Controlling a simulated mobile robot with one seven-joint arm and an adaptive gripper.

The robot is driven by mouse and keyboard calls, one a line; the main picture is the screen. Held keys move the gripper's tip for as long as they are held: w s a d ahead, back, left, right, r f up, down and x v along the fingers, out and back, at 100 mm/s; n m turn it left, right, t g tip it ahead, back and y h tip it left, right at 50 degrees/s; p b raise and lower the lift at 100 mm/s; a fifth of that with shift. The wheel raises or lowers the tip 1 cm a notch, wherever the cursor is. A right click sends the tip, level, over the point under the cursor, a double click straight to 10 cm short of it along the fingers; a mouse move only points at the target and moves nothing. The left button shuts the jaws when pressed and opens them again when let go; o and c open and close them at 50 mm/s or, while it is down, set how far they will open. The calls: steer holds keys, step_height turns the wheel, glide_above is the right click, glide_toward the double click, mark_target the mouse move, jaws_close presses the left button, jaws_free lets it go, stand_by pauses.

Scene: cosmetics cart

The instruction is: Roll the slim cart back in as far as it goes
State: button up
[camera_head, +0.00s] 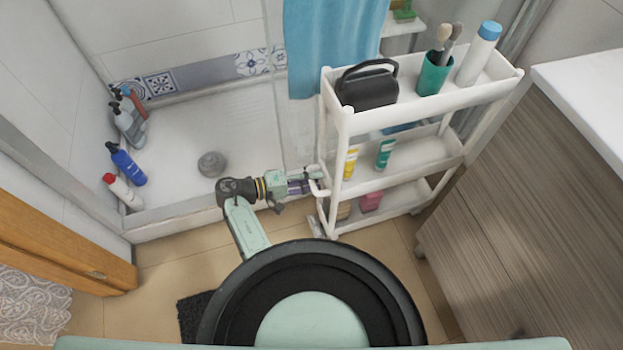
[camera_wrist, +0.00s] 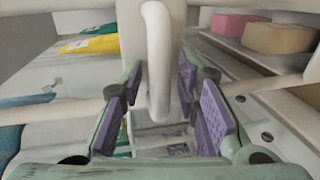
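The slim white three-tier cart (camera_head: 345,125) stands between the shower and the wood-grain cabinet, its near end sticking out past the shower glass. A white handle (camera_head: 322,190) is on its near end; it also shows as a curved bar in the wrist view (camera_wrist: 158,65). My gripper (camera_head: 304,184) is at this handle, at middle-tier height. In the wrist view its purple finger pads (camera_wrist: 215,108) are spread on both sides of the handle, with a visible gap; the fingers are open. The far end of the cart's lower tiers is partly hidden.
The cart carries a black case (camera_head: 368,88), a green cup (camera_head: 433,75) with brushes, a blue-capped bottle (camera_head: 478,55), and small tubes and boxes below. The cabinet (camera_head: 530,190) is close on the right. Shower tray (camera_head: 190,155) with bottles lies left; bare floor (camera_head: 165,255) is in front.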

jaws_close()
stand_by(0.6)
